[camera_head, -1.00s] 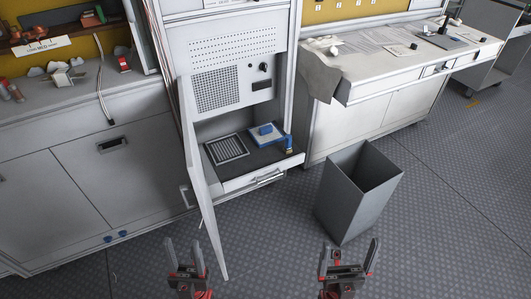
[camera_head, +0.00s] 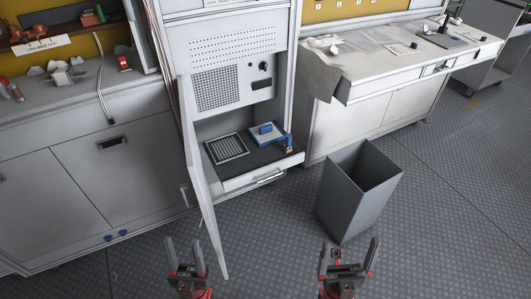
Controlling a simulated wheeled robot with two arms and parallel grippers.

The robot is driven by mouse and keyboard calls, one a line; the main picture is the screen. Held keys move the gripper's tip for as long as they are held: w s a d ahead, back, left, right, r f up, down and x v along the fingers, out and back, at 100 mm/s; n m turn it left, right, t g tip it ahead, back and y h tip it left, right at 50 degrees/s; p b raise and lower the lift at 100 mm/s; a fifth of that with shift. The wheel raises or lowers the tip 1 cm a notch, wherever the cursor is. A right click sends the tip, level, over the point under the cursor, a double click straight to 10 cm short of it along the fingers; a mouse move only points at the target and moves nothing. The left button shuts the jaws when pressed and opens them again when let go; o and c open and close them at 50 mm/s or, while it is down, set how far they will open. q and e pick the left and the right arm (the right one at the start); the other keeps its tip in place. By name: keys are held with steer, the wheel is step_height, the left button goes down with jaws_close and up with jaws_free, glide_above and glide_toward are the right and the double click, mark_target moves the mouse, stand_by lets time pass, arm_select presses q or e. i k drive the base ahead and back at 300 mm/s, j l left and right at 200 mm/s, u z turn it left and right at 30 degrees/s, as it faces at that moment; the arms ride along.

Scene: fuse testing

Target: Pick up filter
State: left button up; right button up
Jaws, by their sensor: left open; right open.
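A square framed filter (camera_head: 226,148) with a grey ribbed face lies flat in the cabinet's open lower bay, on a dark pull-out tray (camera_head: 238,171). Beside it on the right is a white and blue piece (camera_head: 267,132) with a blue block on top; I cannot tell if it is also a filter. My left gripper (camera_head: 184,247) is open and empty, low in the view in front of the cabinet door. My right gripper (camera_head: 349,249) is open and empty, in front of the grey bin. Both are well apart from the filter.
The cabinet's white door (camera_head: 206,210) stands open toward me on the left of the bay. A tall grey bin (camera_head: 345,205) stands on the floor at right. A cluttered workbench (camera_head: 400,75) is behind it. The floor between the door and bin is clear.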

mark_target(264, 134)
steer(key=i+l+u, duration=0.25)
steer(key=u, duration=0.2)
steer(key=i+l+u, duration=0.2)
steer(key=u, duration=0.25)
steer(key=i+l+u, duration=0.15)
steer(key=l+u, duration=0.3)
